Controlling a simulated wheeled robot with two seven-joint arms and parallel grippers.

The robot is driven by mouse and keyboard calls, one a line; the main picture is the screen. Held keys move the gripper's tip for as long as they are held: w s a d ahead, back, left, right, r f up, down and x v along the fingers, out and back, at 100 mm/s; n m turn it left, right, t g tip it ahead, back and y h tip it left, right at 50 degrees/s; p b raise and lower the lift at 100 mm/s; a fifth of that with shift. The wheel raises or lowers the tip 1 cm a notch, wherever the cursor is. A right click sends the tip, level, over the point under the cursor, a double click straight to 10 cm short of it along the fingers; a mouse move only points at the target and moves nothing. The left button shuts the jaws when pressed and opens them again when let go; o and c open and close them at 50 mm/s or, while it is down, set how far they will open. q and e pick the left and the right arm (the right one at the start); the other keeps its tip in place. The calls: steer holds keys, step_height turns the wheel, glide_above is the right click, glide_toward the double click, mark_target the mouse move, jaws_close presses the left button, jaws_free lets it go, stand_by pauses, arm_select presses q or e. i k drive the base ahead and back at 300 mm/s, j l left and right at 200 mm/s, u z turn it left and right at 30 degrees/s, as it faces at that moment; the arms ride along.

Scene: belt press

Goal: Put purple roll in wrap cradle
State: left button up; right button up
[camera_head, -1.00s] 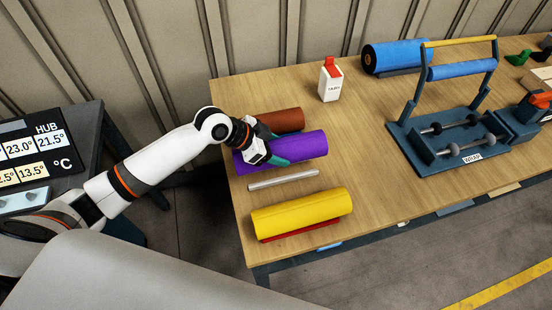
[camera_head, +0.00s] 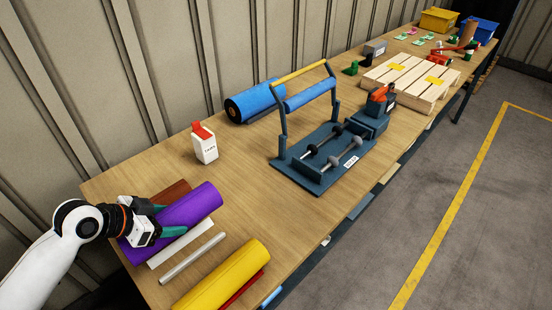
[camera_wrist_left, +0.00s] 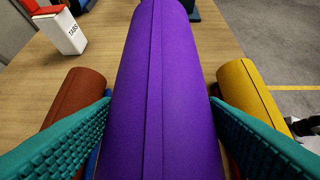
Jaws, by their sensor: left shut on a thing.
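The purple roll (camera_head: 198,205) is at the near left of the wooden table, between a brown roll and a yellow roll. My left gripper (camera_head: 165,220) is shut on it, with teal fingers on either side. In the left wrist view the purple roll (camera_wrist_left: 165,90) runs lengthwise between the fingers. A white strip (camera_head: 183,243) shows beside and below the roll, which seems slightly raised.
A raised frame with a blue bar (camera_head: 310,95) and yellow handle stands over the cradle's back. A grey rod (camera_head: 193,257) lies near the yellow roll (camera_head: 228,275). Bare tabletop lies between roll and cradle.

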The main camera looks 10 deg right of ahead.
mark_target(336, 145)
steer(key=i+l, duration=0.15)
steer(key=l, duration=0.2)
steer(key=i+l, duration=0.1)
steer(key=l, duration=0.3)
steer(key=i+l, duration=0.15)
steer(key=l, duration=0.2)
steer(key=i+l, duration=0.15)
steer(key=l, duration=0.2)
steer(key=i+l, duration=0.15)
steer(key=l, duration=0.25)
steer(key=i+l, duration=0.1)
steer(key=l, duration=0.25)
steer(key=i+l, duration=0.15)
steer(key=l, duration=0.25)
